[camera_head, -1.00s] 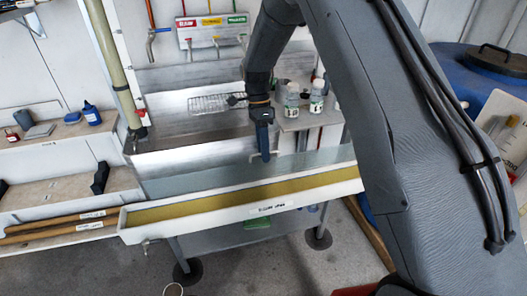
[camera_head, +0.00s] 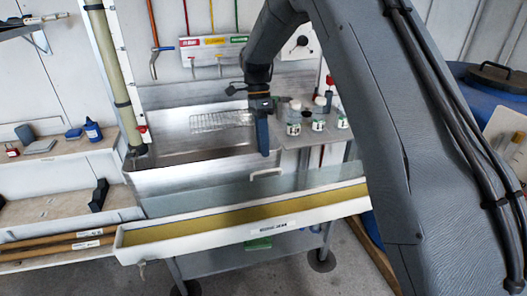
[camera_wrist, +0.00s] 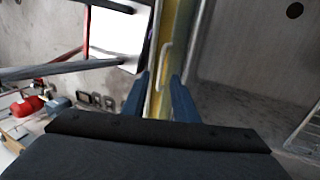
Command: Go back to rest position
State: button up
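My gripper (camera_head: 263,152) points down over the front of the metal sink, its blue fingers above a white handle (camera_head: 266,173). In the wrist view the two fingers (camera_wrist: 159,98) stand apart with nothing gripped. The handle (camera_wrist: 165,66) shows beyond the fingertips, apart from them. The handle is on the upright grey translucent panel (camera_head: 215,196), which stands behind the long white trough (camera_head: 205,225) with a yellowish inside. My grey arm hides part of the right side of the head view.
Several white-capped bottles (camera_head: 318,117) stand on the shelf right of the sink (camera_head: 195,146). A pale vertical tube (camera_head: 113,70) rises at its left. Left shelves hold a blue bottle (camera_head: 93,129) and wooden poles (camera_head: 62,246). A blue barrel (camera_head: 468,100) stands at right.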

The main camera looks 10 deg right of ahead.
jog(key=s+d+n+t, duration=0.1)
jog(key=s+d+n, duration=0.3)
jog(key=s, duration=0.5)
jog(key=s+d+n+t, duration=0.1)
jog(key=s+d+n, duration=0.3)
jog(key=s, duration=0.6)
jog(key=s+d+n+t, duration=0.2)
jog(key=s+d+n, duration=0.1)
jog(key=s+n, duration=0.5)
jog(key=shift+s+d+y, duration=0.3)
jog(key=shift+s+d, duration=0.1)
jog(key=shift+s, duration=0.25)
jog(key=shift+f, duration=0.1)
